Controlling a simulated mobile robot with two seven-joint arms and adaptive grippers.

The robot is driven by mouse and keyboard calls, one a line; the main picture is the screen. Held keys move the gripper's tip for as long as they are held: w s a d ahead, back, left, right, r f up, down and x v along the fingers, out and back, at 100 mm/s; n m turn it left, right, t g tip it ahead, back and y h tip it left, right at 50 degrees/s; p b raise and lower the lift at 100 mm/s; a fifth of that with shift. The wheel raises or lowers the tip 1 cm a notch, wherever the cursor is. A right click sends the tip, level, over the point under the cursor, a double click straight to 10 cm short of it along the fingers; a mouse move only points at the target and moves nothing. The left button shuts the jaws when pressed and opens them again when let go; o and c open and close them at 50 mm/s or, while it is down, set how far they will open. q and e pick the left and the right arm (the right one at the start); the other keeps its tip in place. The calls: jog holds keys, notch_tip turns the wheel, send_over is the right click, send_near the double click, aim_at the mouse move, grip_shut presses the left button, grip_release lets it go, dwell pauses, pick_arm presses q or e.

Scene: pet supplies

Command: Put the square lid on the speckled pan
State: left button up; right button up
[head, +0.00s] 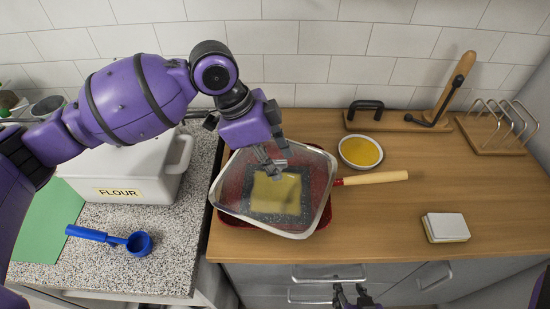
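The square lid (302,162) is clear with a pale rim, and lies over the red speckled pan (326,216). The lid looks turned a little against the pan, whose red edge shows below it at the lower left and right. I cannot tell whether they touch. Yellow contents show through the lid, and the pan's pale wooden handle points right. My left gripper (274,164) is over the lid's middle, its fingers closed around the knob, which is mostly hidden. My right gripper (354,294) is low at the front edge, empty, fingers apart.
A bowl of yellow liquid (360,152) stands behind the handle. A sponge (446,227) lies at right. A wooden board with a black handle (385,121) and a wire rack (497,126) stand at the back. A flour bin (120,170) and blue scoop (138,243) are at left.

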pick_arm(q)
jog(key=v, duration=1.1)
jog(key=shift+r, duration=0.4)
jog(key=shift+w+a, duration=0.1)
